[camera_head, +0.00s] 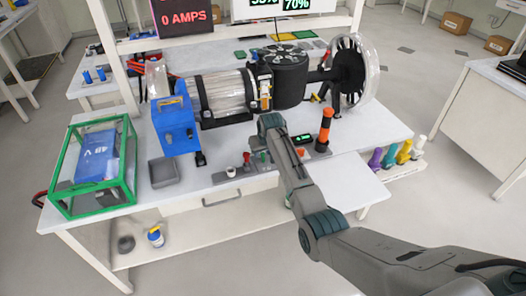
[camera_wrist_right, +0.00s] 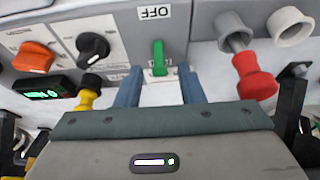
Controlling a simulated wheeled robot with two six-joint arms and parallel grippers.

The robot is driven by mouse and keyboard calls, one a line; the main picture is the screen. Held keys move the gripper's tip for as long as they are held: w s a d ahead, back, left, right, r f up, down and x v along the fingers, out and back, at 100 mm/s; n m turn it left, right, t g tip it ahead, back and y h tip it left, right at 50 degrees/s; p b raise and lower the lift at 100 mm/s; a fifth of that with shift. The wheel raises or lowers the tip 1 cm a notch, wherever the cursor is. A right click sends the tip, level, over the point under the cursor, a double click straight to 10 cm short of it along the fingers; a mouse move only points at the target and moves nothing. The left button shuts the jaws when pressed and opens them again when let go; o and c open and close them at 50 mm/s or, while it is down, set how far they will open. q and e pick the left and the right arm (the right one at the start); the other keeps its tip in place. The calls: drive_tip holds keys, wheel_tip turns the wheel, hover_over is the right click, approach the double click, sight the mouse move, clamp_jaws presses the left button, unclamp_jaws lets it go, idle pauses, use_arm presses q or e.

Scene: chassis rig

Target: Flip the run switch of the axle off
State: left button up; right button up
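The axle rig, with a ribbed motor (camera_head: 222,93), a black hub (camera_head: 284,75) and a wheel (camera_head: 352,70), stands on the white bench. The run switch is a green lever (camera_wrist_right: 159,58) on the grey control panel in the right wrist view; its OFF label (camera_wrist_right: 155,12) appears upside down. Contact cannot be told. In the head view, my right arm partly covers the panel. My left gripper is not in view.
Beside the switch are a red knob (camera_wrist_right: 255,78), a black dial (camera_wrist_right: 92,45), an orange knob (camera_wrist_right: 34,57) and a yellow plunger (camera_wrist_right: 88,96). An orange-black post (camera_head: 324,130) stands right of the panel. A green-framed battery box (camera_head: 66,207) is at left.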

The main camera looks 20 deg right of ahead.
clamp_jaws()
